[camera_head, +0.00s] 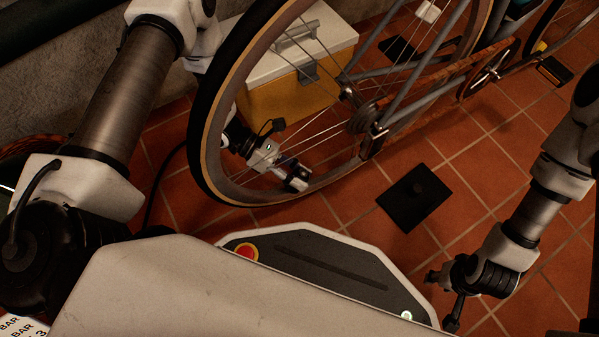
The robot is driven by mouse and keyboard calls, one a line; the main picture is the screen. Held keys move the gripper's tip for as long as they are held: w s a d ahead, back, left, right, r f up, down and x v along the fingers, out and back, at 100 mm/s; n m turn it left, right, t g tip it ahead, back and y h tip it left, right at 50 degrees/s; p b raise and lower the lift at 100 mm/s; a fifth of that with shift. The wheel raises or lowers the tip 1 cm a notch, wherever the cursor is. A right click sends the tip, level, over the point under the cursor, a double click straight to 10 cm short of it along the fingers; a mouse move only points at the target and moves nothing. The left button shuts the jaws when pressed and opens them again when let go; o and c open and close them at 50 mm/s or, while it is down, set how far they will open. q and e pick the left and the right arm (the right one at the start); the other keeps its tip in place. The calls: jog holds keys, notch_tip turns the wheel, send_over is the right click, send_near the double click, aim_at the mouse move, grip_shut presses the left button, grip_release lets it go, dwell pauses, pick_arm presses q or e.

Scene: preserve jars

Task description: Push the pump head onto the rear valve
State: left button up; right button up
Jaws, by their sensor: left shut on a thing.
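The bicycle's rear wheel (207,128) stands upright in front of me, with its hub and sprockets on the right. My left gripper (297,180) is seen through the spokes, low in the wheel near the rim. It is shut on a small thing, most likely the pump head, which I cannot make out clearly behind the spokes. The rear valve cannot be made out either, so I cannot tell whether the two touch. A black hose (158,180) curves down at the left. My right gripper (440,299) is open and empty, low over the tiles at the right.
A yellow box (285,98) with a pale lid stands behind the wheel. A black square plate (413,198) lies on the floor right of the wheel. A gauge face (22,326) marked BAR shows at the bottom left.

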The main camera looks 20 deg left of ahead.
pick_arm(q)
jog(key=shift+s+a+f, duration=0.1)
jog(key=shift+f, duration=0.1)
jog(key=o, duration=1)
jog(key=shift+o, duration=0.2)
jog(key=v, duration=1.2)
